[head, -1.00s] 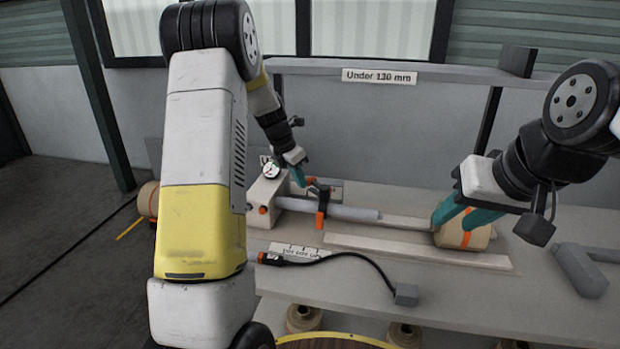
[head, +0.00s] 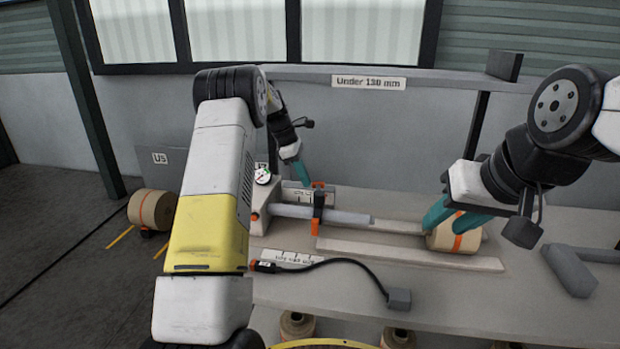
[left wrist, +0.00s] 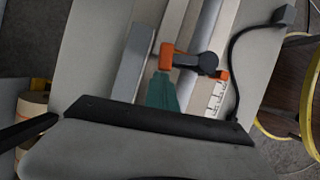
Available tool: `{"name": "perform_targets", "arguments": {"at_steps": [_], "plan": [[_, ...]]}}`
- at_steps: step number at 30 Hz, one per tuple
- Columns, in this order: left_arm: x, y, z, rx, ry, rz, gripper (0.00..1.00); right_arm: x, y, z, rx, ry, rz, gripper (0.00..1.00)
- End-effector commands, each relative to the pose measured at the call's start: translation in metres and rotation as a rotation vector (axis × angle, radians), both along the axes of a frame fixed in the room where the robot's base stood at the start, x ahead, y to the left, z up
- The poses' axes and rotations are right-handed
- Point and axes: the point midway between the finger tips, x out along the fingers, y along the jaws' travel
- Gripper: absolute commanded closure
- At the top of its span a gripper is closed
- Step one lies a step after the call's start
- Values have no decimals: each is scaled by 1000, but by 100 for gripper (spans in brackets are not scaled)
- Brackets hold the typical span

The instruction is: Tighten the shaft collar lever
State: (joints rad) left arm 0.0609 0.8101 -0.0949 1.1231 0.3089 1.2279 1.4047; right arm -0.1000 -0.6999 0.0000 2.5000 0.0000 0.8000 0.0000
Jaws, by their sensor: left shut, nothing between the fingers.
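The shaft collar (head: 315,227) has orange parts and sits around a grey shaft (head: 347,217). Its black lever (head: 318,199) lies close across the collar in the head view. In the left wrist view the black lever (left wrist: 198,61) lies between an orange block and an orange end. My left gripper (head: 304,180) is shut and empty, its teal tip just behind and left of the lever. In the wrist view the teal fingers (left wrist: 162,92) are close beside the orange block; contact is unclear. My right gripper (head: 452,220) has its teal fingers at a kraft roll (head: 441,238); its grip is unclear.
A dial gauge (head: 263,176) stands on a pale block at the shaft's left end. A black cable (head: 345,260) with a grey plug lies in front on the bench. A light rail (head: 410,254) runs before the shaft. Another kraft roll (head: 152,209) is at the left.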

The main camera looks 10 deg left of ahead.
Motion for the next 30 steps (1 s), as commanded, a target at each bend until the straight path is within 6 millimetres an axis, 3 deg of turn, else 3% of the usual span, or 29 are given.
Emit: {"name": "perform_targets", "arguments": {"at_steps": [25, 30], "plan": [[4, -6, 0, 0, 0, 4, 100, 0, 0, 0, 0, 0, 0, 64], [0, 3, 0, 0, 0, 5, 100, 0, 0, 0, 0, 0, 0, 64]]}}
